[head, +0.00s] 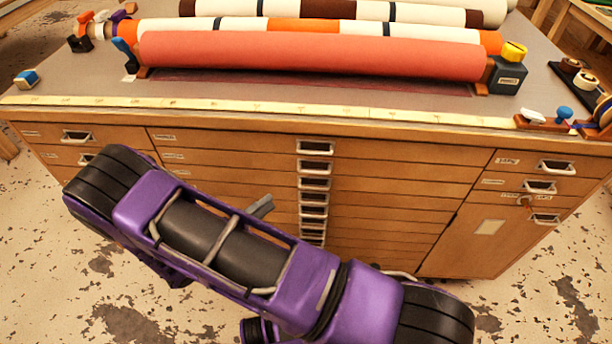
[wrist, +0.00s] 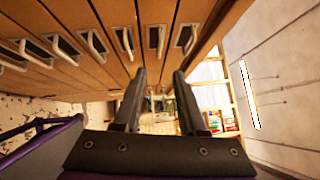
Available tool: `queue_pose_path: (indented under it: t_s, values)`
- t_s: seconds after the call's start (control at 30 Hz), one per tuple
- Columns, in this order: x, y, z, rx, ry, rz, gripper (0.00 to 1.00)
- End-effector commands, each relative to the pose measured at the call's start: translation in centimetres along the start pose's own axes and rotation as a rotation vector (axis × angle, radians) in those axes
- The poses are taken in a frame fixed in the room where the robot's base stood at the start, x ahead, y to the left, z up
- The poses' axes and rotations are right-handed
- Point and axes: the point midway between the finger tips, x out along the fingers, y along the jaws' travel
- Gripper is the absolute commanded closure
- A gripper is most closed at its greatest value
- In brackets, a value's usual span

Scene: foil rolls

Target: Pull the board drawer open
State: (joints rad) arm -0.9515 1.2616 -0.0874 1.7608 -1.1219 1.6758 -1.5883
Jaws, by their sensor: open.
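The wooden cabinet (head: 400,185) has a middle column of wide shallow drawers with recessed metal handles, the top handle (head: 316,148) clearest. Smaller drawers stand to the left (head: 75,136) and right (head: 557,167). All the drawers I can see look shut. Their labels are too small to read, so I cannot tell which is the board drawer. My gripper (wrist: 159,74) is open and empty. In the wrist view the drawer fronts and handles (wrist: 157,40) lie just beyond its fingertips, with no contact visible. In the head view my arm hides the lower left drawers and most of the gripper.
Foil rolls (head: 310,55) lie across the cabinet top behind a yellow measuring strip (head: 250,109). A dark box (head: 508,77) and small tools sit near the right end. The worn floor (head: 560,300) in front looks clear. Shelves (wrist: 215,95) stand beyond the cabinet.

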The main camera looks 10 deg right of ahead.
Motion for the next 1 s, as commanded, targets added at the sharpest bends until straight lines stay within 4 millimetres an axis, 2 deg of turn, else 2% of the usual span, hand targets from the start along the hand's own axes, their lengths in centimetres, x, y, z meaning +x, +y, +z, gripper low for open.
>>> queue_pose_path:
  t_s: [0.03, 0.3, 0.5, 0.7, 1.0]
  values:
    - [1.3, -0.1, -0.1, -0.002, 0.003, -0.001, 0.59]
    - [7.2, 0.0, -0.1, 0.0, 0.004, 0.0, 0.59]
    - [10.6, 0.0, 0.0, 0.002, 0.003, 0.001, 0.59]
    - [12.3, 0.0, 0.0, 0.002, 0.001, 0.002, 0.59]
    - [12.6, 0.0, 0.0, 0.003, 0.0, 0.002, 0.59]
